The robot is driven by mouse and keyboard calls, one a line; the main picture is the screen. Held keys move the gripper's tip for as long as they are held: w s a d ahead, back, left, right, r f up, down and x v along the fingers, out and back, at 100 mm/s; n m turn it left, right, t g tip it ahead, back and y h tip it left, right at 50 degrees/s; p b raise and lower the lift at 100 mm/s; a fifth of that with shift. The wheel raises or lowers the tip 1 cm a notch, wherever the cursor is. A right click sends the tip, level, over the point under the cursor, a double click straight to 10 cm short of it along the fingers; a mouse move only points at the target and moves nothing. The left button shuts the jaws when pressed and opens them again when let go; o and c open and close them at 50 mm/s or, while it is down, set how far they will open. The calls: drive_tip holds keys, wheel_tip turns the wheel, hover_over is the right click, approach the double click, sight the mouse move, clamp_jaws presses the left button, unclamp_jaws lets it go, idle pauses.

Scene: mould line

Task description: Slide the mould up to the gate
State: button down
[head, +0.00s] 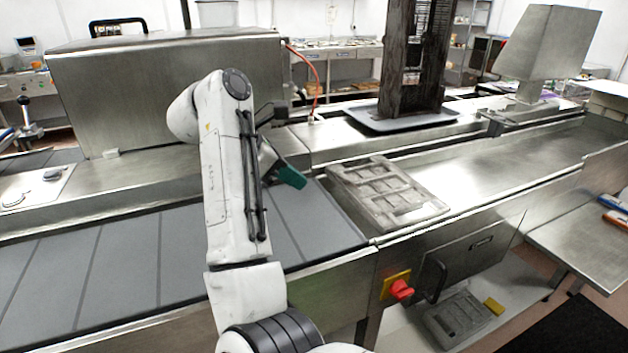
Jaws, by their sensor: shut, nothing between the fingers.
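The grey mould (385,193), a flat block with several rectangular recesses, lies in the steel channel just beyond the right end of the dark belt. My gripper (291,177), with green fingertips, is shut and empty. In the picture it is left of the mould, above the end of the belt, with a visible space between them. My arm hides part of the belt. I cannot make out for certain which part is the gate; the steel channel (510,168) runs clear from the mould toward the far right.
A steel hopper (548,45) stands behind the channel at the right. A dark tower (408,65) stands on a tray behind the mould. A big steel housing (170,85) is at the left. A red knob (401,290) sticks out in front. A second mould (457,318) lies below.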

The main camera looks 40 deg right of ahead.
sight(352, 201)
drive_tip(key=p+x, duration=0.2)
drive_tip(key=x, duration=0.7)
drive_tip(key=shift+s+d, duration=0.15)
drive_tip(key=shift+d, duration=0.05)
drive_tip(key=d, duration=0.1)
drive_tip(key=d+p, duration=0.1)
drive_tip(key=d, duration=0.1)
drive_tip(key=shift+s, duration=0.4)
drive_tip(key=shift+s+d+f, duration=0.1)
drive_tip(key=shift+d, duration=0.25)
